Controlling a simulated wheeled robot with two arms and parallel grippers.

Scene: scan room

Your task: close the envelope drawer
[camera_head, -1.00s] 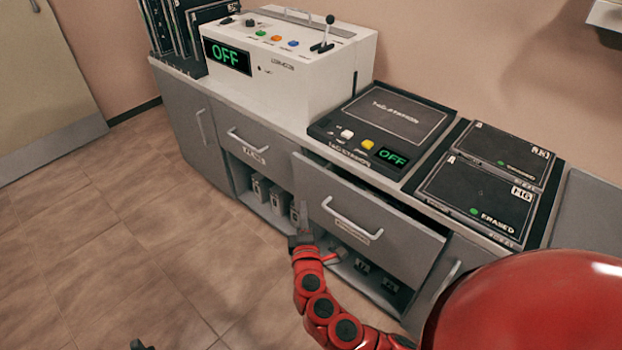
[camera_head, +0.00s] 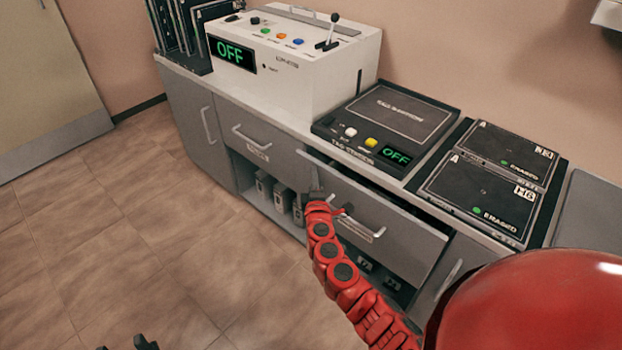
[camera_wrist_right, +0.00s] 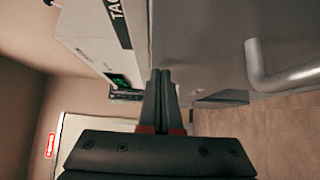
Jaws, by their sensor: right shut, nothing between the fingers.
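The drawer (camera_head: 405,228) under the tag station stands partly open, its grey front out from the cabinet and a dark gap along its top. Its label is too blurred to read. Its bar handle (camera_head: 373,236) is partly hidden by my right gripper. My right gripper (camera_head: 315,192) is shut and empty, at the left part of the drawer front. In the right wrist view the shut fingers (camera_wrist_right: 163,92) are close to the grey front, with the handle (camera_wrist_right: 285,75) to their right; I cannot tell if they touch. A dark bit of my left gripper (camera_head: 132,343) shows at the bottom edge.
The counter carries a white machine (camera_head: 290,65), the tag station (camera_head: 385,125) and black cases (camera_head: 480,195). Left of the drawer is a shut drawer (camera_head: 245,140) above an open shelf with several small items (camera_head: 280,195). The floor (camera_head: 150,235) at left is clear.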

